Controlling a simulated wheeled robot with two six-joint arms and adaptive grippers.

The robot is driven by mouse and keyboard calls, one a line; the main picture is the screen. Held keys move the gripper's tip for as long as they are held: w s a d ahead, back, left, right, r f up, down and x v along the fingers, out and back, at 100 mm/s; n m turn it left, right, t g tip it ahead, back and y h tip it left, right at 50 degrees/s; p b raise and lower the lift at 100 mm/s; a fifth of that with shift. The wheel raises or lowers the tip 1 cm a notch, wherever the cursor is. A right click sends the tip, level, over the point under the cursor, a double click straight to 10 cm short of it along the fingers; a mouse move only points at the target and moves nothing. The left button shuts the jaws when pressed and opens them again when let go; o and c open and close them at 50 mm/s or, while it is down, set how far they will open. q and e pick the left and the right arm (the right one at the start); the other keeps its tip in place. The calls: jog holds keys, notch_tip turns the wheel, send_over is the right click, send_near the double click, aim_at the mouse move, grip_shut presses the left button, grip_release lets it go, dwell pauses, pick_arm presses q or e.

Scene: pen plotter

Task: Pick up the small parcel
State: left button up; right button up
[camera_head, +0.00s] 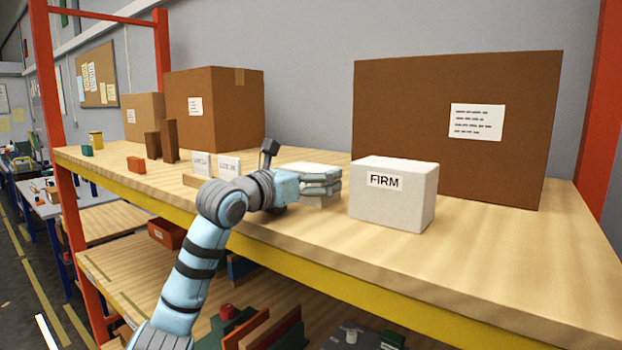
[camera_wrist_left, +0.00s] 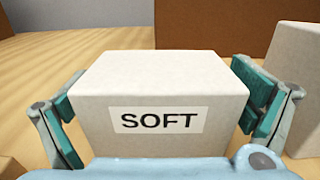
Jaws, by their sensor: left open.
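A small pale parcel labelled SOFT (camera_wrist_left: 165,80) sits on the wooden shelf, upright, between the fingers of my left gripper (camera_head: 320,186). In the left wrist view one finger stands on each side of it, open; I cannot tell whether the pads touch it. In the head view my gripper mostly hides this parcel. A second pale parcel labelled FIRM (camera_head: 382,208) stands to the right of my gripper, apart from it. Its edge also shows at the right of the left wrist view (camera_wrist_left: 300,65). My right gripper is not in view.
A large brown carton (camera_head: 425,105) stands behind the FIRM parcel. More cartons (camera_head: 235,105) stand at the back left.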

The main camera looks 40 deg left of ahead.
pick_arm(q)
jog(key=c, duration=1.2)
